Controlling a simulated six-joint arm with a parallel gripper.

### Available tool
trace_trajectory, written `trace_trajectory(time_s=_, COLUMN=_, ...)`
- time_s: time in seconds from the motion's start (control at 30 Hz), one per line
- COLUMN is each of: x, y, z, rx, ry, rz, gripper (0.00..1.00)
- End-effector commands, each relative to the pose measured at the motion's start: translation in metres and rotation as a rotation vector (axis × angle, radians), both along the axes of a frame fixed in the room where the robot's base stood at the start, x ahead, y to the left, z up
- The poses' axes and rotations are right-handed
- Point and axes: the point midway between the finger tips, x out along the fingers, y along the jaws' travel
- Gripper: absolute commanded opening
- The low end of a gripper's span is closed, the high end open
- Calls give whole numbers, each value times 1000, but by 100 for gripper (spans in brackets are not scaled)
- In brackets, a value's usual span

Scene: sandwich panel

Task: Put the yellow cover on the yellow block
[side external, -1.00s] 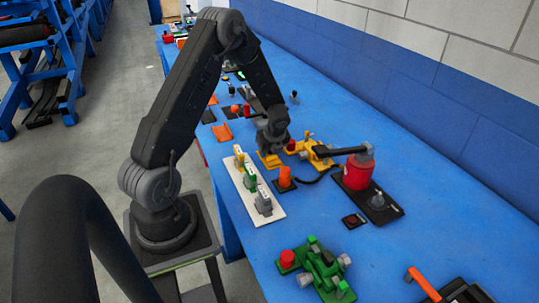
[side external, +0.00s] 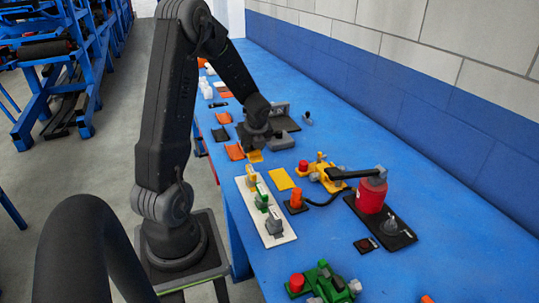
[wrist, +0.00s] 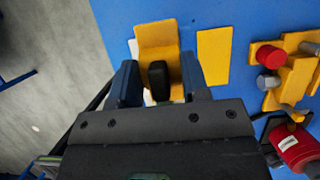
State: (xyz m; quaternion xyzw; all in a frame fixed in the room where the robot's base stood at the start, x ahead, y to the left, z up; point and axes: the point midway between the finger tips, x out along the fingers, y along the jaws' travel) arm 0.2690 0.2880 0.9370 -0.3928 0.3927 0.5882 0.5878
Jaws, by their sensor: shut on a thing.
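My gripper (wrist: 159,80) is shut on the yellow cover (wrist: 157,38), a bent yellow piece, with its fingers on either side. A dark block shows between the fingers in front of the cover. In the side view my gripper (side external: 256,143) is low over the table, with the cover's yellow edge (side external: 256,157) just below it. I cannot tell whether the cover touches the table. The yellow block (side external: 322,175), an assembly with a red knob, stands to the right, nearer the camera. It shows at the right of the wrist view (wrist: 288,84), apart from the cover.
A flat yellow piece (side external: 281,179) lies between the cover and the yellow block. An orange piece (side external: 234,151) is left of my gripper.

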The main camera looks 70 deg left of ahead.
Motion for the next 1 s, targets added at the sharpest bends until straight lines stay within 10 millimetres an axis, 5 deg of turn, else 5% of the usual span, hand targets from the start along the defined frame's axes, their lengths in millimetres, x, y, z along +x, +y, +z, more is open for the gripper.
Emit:
trace_trajectory(time_s=0.13, x=-14, y=7, z=10, rx=1, ry=-2, rz=2, gripper=15)
trace_trajectory(time_s=0.27, x=-4, y=11, z=15, rx=3, ry=0, rz=-4, gripper=15)
trace_trajectory(time_s=0.47, x=68, y=6, z=21, rx=7, ry=3, rz=-11, gripper=15)
trace_trajectory(time_s=0.7, x=169, y=-34, z=25, rx=6, ry=4, rz=-7, gripper=15)
trace_trajectory(time_s=1.0, x=231, y=-83, z=28, rx=0, ry=-1, rz=-1, gripper=15)
